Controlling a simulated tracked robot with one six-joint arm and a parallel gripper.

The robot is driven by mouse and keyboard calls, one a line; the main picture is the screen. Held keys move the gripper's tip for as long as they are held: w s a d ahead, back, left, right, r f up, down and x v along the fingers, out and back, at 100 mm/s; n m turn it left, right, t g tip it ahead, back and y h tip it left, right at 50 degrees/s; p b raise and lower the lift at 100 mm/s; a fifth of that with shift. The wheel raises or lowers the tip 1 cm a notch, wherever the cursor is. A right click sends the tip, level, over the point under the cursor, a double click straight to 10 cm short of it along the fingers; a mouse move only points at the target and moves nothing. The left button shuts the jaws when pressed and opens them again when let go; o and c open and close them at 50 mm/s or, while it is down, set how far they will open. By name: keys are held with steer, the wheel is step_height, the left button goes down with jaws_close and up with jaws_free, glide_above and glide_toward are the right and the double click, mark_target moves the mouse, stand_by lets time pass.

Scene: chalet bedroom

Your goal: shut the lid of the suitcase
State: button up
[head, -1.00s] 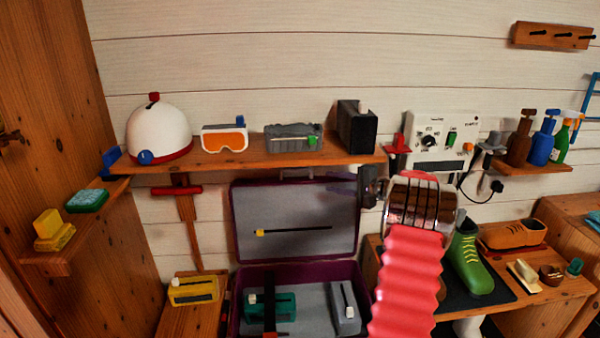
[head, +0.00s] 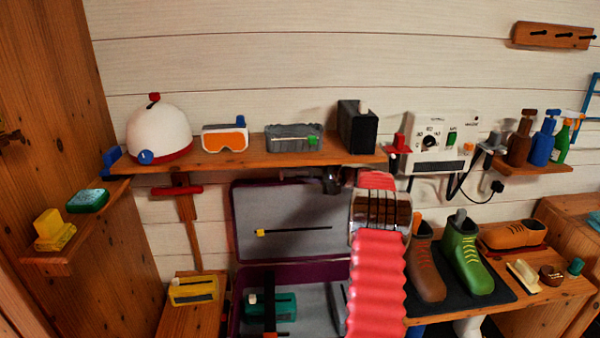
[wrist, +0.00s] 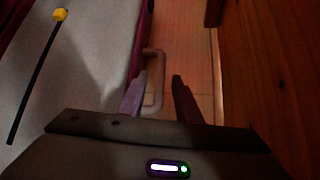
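The suitcase (head: 290,272) has a purple shell and a grey lining. Its lid (head: 290,215) stands raised against the wall side, with a yellow-tipped black stick across its inside. In the wrist view the lid (wrist: 85,70) fills the left, and a handle (wrist: 153,85) loops out from its purple rim. My gripper (head: 327,178) is at the lid's top edge, towards its right corner. In the wrist view my gripper (wrist: 159,76) has its fingers apart, with the handle showing between or just beyond them; contact cannot be told. My arm hides the suitcase's right side.
A wooden shelf (head: 240,160) with a helmet (head: 160,132), goggles and boxes runs just above the lid. A green case (head: 284,305) lies in the suitcase. A bench with shoes (head: 466,258) stands to the right. A yellow box (head: 193,290) is at the left.

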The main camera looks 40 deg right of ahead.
steer(key=shift+x, duration=1)
steer(key=shift+c, duration=0.7)
steer(key=shift+f, duration=0.1)
jaws_close()
